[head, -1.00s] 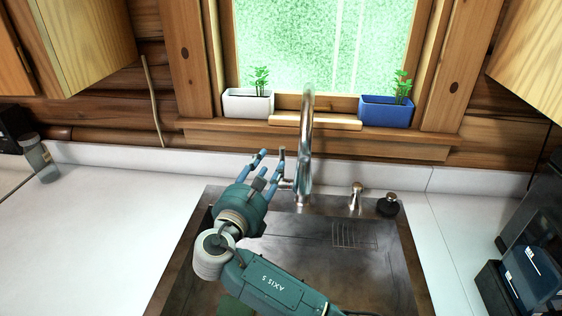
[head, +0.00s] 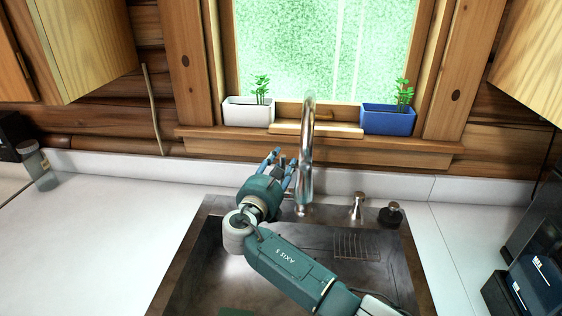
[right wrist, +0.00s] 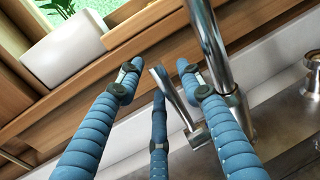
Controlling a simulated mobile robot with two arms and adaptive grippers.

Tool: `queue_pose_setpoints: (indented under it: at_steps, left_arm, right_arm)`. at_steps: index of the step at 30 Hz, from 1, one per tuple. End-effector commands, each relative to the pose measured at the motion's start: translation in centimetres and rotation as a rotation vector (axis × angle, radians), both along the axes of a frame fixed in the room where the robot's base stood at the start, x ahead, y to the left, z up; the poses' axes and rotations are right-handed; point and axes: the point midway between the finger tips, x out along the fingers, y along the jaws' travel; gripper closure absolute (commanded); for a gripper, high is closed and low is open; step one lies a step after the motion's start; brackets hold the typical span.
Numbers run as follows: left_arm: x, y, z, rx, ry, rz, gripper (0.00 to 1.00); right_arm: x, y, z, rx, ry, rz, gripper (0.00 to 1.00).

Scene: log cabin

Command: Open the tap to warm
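The chrome tap (head: 308,130) stands upright behind the sink, its tall spout curving toward me. In the right wrist view the tap (right wrist: 210,50) rises at right of centre, and its side lever (right wrist: 168,88) slants up to the left from the tap body. My right gripper (head: 282,163) is just left of the tap in the head view. In the right wrist view its blue ribbed fingers (right wrist: 160,75) are spread, with the lever between them, close to the lower middle finger. I cannot tell whether any finger touches it. My left gripper is not in view.
The metal sink (head: 195,255) lies below the arm. A soap dispenser (head: 357,208) and a dark round-topped item (head: 391,214) stand right of the tap. White (head: 248,112) and blue (head: 388,120) planters sit on the sill. The left counter (head: 110,235) is mostly clear.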

Motion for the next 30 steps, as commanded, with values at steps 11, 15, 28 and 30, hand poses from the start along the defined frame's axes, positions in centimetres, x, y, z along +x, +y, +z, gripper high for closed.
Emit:
queue_pose_setpoints:
  at_steps: [11,15,28,30]
  left_arm:
    - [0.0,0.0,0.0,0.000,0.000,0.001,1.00]
    - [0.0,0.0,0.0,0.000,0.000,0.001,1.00]
    - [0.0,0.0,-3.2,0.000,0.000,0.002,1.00]
    - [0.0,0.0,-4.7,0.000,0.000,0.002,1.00]
  right_arm:
    - [0.4,-0.2,0.0,0.000,0.000,0.001,0.69]
    - [0.4,-0.2,0.0,0.000,0.000,0.001,0.97]
    - [-0.8,0.0,-1.2,-0.024,-0.105,-0.001,1.00]
    - [-1.4,0.1,-1.4,-0.035,-0.165,-0.001,1.00]
